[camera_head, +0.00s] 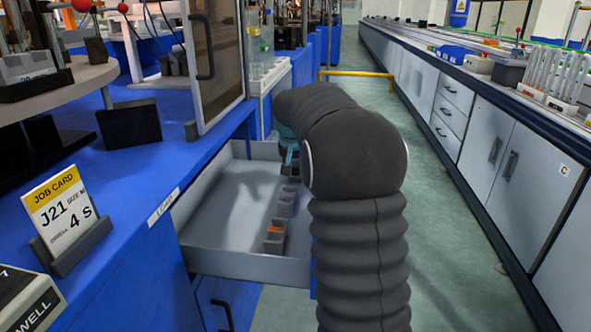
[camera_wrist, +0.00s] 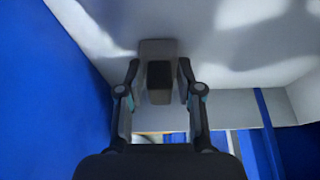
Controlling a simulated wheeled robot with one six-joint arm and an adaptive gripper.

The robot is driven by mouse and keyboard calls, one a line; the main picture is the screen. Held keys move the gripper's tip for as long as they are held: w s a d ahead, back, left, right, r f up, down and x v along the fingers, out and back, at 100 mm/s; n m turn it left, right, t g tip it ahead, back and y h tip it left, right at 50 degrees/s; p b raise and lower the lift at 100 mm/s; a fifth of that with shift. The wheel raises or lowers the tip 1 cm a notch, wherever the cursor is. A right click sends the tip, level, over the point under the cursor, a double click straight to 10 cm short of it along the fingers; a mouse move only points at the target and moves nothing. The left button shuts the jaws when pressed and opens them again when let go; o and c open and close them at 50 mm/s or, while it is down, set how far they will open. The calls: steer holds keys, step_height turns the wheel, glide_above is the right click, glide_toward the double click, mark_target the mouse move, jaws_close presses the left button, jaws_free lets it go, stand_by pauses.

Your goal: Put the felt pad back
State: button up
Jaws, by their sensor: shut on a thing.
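In the wrist view my gripper (camera_wrist: 159,72) has its two fingers on either side of a dark block, which looks like the felt pad (camera_wrist: 159,88). The fingers are shut on it. A grey holder (camera_wrist: 157,47) shows directly behind the pad, inside the light drawer (camera_wrist: 230,108). I cannot tell whether the pad sits in the holder or just above it. In the head view the open drawer (camera_head: 215,258) holds a row of small grey holders (camera_head: 277,225), one with an orange piece. My arm hides most of the gripper and the pad there.
A blue bench (camera_head: 120,190) with a job card (camera_head: 62,215) in a stand lies left of the drawer. A framed clear panel (camera_head: 215,60) stands above the drawer's far side. Grey cabinets (camera_head: 500,140) line the right.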

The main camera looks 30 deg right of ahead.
steer(key=o, duration=1.1)
steer(key=shift+f, duration=0.1)
steer(key=shift+r, duration=0.45)
steer(key=p+v, duration=0.1)
steer(key=v, duration=1)
steer(key=shift+s+a+r+p, duration=0.1)
steer(key=shift+s+r+p, duration=0.1)
steer(key=shift+p, duration=0.1)
